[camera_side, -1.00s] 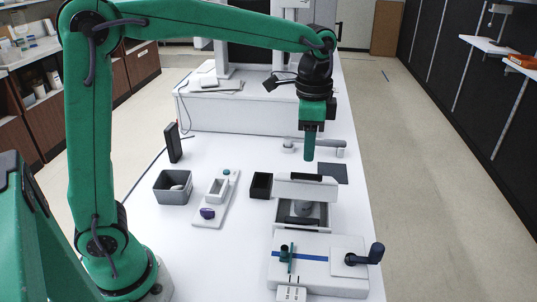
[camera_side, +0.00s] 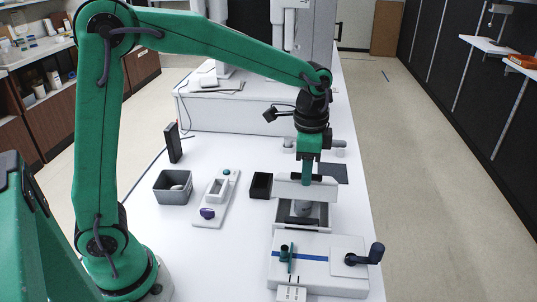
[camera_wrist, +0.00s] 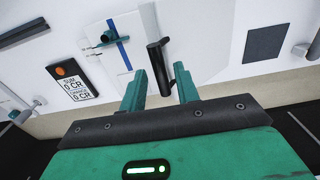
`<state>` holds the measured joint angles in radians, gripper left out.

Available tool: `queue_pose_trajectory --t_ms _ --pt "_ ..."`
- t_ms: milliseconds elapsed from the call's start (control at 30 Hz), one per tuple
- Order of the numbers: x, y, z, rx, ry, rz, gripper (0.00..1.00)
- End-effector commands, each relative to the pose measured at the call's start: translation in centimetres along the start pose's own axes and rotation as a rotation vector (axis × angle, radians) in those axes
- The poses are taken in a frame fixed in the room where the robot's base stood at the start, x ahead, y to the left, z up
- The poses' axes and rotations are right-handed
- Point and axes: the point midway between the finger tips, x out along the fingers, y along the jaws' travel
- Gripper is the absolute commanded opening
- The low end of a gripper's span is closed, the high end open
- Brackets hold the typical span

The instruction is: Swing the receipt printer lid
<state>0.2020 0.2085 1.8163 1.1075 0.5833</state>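The receipt printer (camera_side: 318,218) is a pale box in the side view, right of the table's middle. Its white lid (camera_side: 290,188) stands raised at the back, with a dark strip near its top edge. A pale roll (camera_side: 303,209) shows inside. My gripper (camera_side: 306,182) points down at the lid's top edge; I cannot tell whether it touches. In the wrist view my gripper (camera_wrist: 160,73) has its two fingers apart, with nothing held between them. I cannot pick out the lid for certain in the wrist view.
A white device with a dark crank (camera_side: 377,253) and blue stripe stands in front of the printer; a black box (camera_side: 261,185) stands left. Further left are a white tray (camera_side: 230,190) and grey bin (camera_side: 160,190). A dark mat (camera_side: 334,172) lies behind. Free table lies at front left.

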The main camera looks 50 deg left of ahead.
Motion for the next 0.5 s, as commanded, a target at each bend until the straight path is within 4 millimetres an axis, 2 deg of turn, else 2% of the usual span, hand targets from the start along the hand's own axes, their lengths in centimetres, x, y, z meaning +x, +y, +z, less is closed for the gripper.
queue_pose_trajectory --t_ms 33,133,500 --pt "-0.01 0.00 0.00 0.000 0.000 0.000 0.20" --pt "-0.02 0.00 -0.01 0.000 0.000 0.000 0.01" --pt "0.13 0.20 -0.02 0.001 0.000 0.000 0.00"
